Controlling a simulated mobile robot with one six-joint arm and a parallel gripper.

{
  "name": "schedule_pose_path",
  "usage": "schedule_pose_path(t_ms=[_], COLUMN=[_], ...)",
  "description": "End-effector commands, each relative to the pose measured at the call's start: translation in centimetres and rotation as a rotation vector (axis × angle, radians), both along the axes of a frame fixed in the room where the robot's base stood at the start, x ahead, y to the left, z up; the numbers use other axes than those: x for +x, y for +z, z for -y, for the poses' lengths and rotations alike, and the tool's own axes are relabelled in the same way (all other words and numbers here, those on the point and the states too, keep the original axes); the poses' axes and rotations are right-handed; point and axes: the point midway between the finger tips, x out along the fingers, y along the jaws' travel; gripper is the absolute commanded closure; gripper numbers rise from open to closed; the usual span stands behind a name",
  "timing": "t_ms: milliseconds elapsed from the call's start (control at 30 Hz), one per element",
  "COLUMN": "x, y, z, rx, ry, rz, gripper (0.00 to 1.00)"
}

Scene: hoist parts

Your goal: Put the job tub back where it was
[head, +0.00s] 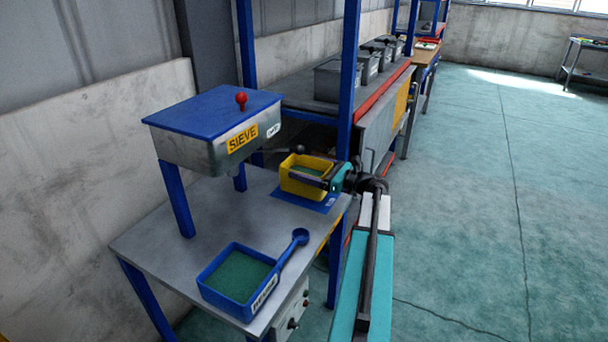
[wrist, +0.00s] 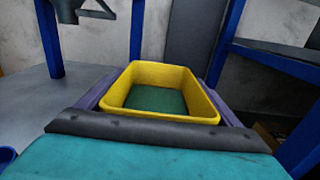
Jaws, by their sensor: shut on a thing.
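The job tub is a small yellow open tub (head: 306,176) with a green inside bottom. In the head view it is at the right rear of the metal table, at a blue mat (head: 304,201). I cannot tell whether it touches the mat. My gripper (head: 318,177) reaches in from the right and is shut on the tub. In the wrist view the tub (wrist: 160,90) sits upright between the two fingers, one along each side. Its lower outside is hidden by my gripper.
A sieve box (head: 215,130) with a blue lid and red knob stands on blue legs over the table (head: 150,240). Shelves with grey bins (head: 340,80) stand behind. Open floor lies right.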

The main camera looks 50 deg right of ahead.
Motion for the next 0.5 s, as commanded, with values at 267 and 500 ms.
schedule_pose_path(t_ms=[267,500], x=[1.9,2.0], y=[0.0,0.0], z=[0.9,0.8], rx=[0.0,0.0], ry=[0.001,0.001], rz=[0.004,0.004], gripper=[0.69,0.69])
